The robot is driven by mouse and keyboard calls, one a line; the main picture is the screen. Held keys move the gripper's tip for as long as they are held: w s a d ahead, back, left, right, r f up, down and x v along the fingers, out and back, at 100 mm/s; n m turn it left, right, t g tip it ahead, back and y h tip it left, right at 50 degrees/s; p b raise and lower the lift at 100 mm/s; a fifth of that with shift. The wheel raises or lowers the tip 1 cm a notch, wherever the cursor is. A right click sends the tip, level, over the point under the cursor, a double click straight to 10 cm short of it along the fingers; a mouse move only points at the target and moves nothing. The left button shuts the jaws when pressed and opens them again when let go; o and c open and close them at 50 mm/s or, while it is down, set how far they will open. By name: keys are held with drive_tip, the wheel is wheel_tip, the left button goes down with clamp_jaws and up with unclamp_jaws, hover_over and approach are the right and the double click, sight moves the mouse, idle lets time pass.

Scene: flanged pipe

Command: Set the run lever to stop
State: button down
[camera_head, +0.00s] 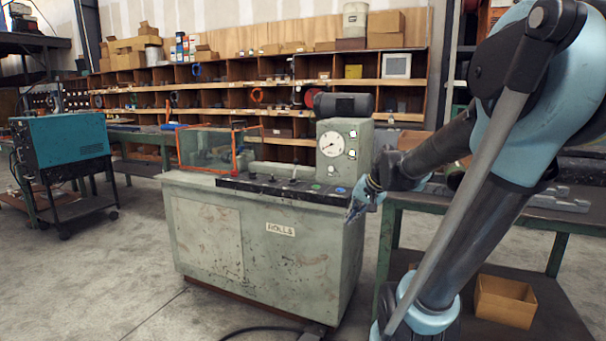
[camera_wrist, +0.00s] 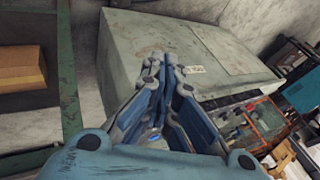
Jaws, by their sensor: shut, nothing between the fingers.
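The grey-green machine (camera_head: 255,240) carries a black control strip (camera_head: 285,189) along its top front edge. Small levers (camera_head: 271,179) stand up from the strip beside coloured buttons. I cannot tell which is the run lever or read its setting. My gripper (camera_head: 353,213) is shut and empty, pointing down near the machine's right front corner, right of the strip and clear of the levers. In the wrist view my gripper (camera_wrist: 164,68) is shut in front of the machine's front face (camera_wrist: 140,45); the strip (camera_wrist: 237,98) shows to its right, partly hidden by the fingers.
A dial gauge (camera_head: 331,144) stands on the machine's right end and an orange-framed clear guard (camera_head: 207,150) on its left. A green table (camera_head: 545,215) with an open cardboard box (camera_head: 504,301) below is at right. A blue cabinet (camera_head: 65,145) stands left. Floor in front is mostly clear.

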sight(295, 170)
drive_tip(key=w+a+r+m+t+y, duration=0.1)
drive_tip(key=w+a+m+t+y, duration=0.1)
drive_tip(key=w, duration=1.1)
drive_tip(key=w+a+r+m+t+y, duration=0.1)
drive_tip(key=w+a+m, duration=0.4)
drive_tip(key=w, duration=0.9)
drive_tip(key=w+a+r+m+t+y, duration=0.1)
drive_tip(key=w+a+m+t+y, duration=0.1)
drive_tip(key=w, duration=1.1)
drive_tip(key=shift+w+a+r+m+t+y, duration=0.15)
drive_tip(key=shift+w+a+m+t+y, duration=0.15)
drive_tip(key=shift+a+m+t, duration=0.35)
drive_tip(key=shift+w+m, duration=0.25)
drive_tip(key=shift+w, duration=0.25)
drive_tip(key=shift+a+f, duration=0.1)
drive_tip(key=shift+f, duration=0.1)
drive_tip(key=x, duration=1)
drive_tip(key=shift+r, duration=0.15)
drive_tip(key=shift+s+a+r, duration=0.3)
drive_tip(key=shift+s, duration=0.2)
drive_tip(key=shift+s+a+r, duration=0.25)
drive_tip(key=shift+s+a, duration=0.05)
drive_tip(key=shift+s, duration=0.25)
drive_tip(key=shift+s+a+r, duration=0.3)
drive_tip(key=shift+s, duration=0.2)
